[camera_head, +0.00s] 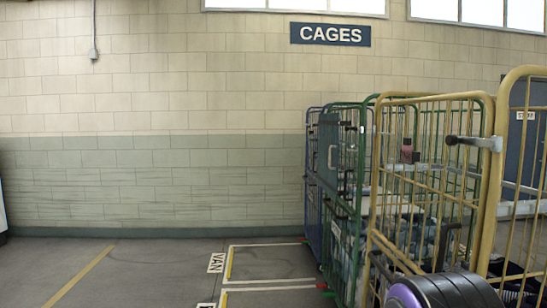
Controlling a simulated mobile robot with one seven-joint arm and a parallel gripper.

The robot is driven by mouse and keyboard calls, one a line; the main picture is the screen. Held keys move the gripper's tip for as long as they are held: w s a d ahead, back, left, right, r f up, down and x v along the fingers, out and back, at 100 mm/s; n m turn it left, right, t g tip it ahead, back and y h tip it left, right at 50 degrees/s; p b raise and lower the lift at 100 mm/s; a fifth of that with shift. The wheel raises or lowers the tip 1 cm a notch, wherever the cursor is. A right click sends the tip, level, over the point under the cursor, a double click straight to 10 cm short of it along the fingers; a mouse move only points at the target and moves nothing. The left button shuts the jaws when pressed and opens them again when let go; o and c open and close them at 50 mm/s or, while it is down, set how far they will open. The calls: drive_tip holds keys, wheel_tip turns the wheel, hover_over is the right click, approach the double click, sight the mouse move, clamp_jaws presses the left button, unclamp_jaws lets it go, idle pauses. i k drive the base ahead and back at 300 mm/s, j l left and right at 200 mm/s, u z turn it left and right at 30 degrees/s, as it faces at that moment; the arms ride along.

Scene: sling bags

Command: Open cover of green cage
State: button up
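The green cage (357,215) stands right of centre, between a blue cage and a yellow cage. It is a tall wire-mesh cage with a green tube frame. A solid dark green panel (326,150) with a pale handle (331,158) stands upright on its left side; I cannot tell for sure whether this is the cover. A small white label (336,231) hangs lower on that side. Much of the green cage is hidden behind the yellow bars, and its contents are unclear.
A blue cage (312,190) stands behind the green one. Yellow cages (477,105) crowd the right, with a black-ended latch (474,142) jutting out. Floor left of the cages is clear, with painted bay lines (230,265). A block wall (150,180) closes the back.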

sight(329, 123)
drive_tip(key=i+z, duration=0.1)
drive_tip(key=i, duration=0.45)
drive_tip(key=i+j+z, duration=0.1)
drive_tip(key=i, duration=0.4)
drive_tip(key=i+j+z, duration=0.1)
drive_tip(key=i, duration=0.45)
drive_tip(key=i+j, duration=0.25)
drive_tip(key=i, duration=0.25)
drive_tip(key=i+j+z, duration=0.15)
drive_tip(key=i, duration=0.4)
